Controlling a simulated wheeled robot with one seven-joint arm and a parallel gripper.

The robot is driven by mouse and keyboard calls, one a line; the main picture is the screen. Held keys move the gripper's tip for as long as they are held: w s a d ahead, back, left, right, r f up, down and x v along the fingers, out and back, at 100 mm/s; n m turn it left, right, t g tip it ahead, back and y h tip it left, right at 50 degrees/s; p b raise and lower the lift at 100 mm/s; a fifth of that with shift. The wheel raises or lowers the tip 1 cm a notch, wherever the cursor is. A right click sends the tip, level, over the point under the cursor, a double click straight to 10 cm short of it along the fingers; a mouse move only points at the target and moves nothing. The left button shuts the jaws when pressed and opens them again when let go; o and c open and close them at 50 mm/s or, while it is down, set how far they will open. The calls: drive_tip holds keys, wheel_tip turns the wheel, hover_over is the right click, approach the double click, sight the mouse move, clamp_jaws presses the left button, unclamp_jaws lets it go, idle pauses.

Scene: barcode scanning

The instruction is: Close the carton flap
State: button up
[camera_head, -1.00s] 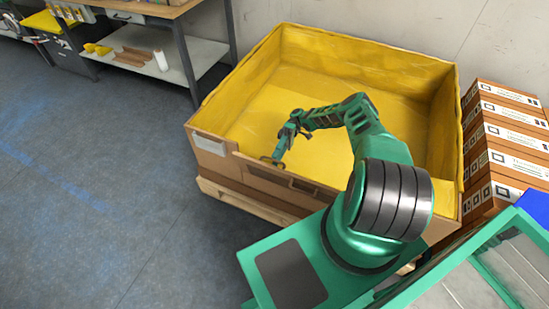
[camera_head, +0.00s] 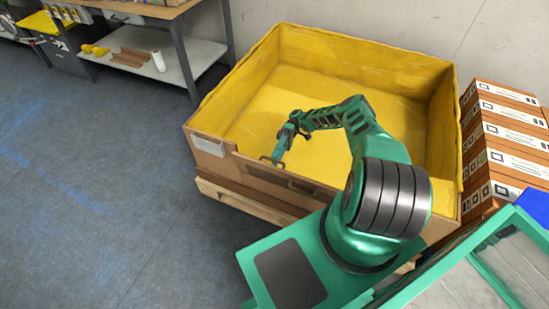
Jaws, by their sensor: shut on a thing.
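The large carton (camera_head: 205,122) stands open at the top on a pallet, with a yellow lining inside. Its front wall has a lowered middle part, where the flap (camera_head: 262,178) shows as a brown cardboard strip along the front edge. My gripper (camera_head: 272,160) is at the top edge of this front part, left of its middle, pointing down. It is shut on the edge of the flap. The fingertips are small and dark here, so the exact grip is hard to see. My arm hides part of the carton's front right side.
A wooden pallet (camera_head: 236,201) lies under the carton. Brown labelled boxes (camera_head: 508,135) are stacked at the right. A workbench with a lower shelf (camera_head: 150,70) stands at the back left. The floor (camera_head: 90,190) at the left is clear.

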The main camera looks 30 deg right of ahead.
drive_tip(key=shift+s+f, duration=0.25)
drive_tip(key=shift+f, duration=0.15)
drive_tip(key=o, duration=0.8)
drive_tip(key=shift+a, duration=0.1)
drive_tip(key=shift+c, duration=0.7)
drive_tip(key=shift+w, duration=0.1)
drive_tip(key=shift+r, duration=0.1)
wheel_tip(320, 180, up, 11)
hover_over(256, 160)
drive_tip(key=s+a, duration=0.1)
drive_tip(key=s, duration=0.3)
drive_tip(key=shift+w+a, duration=0.15)
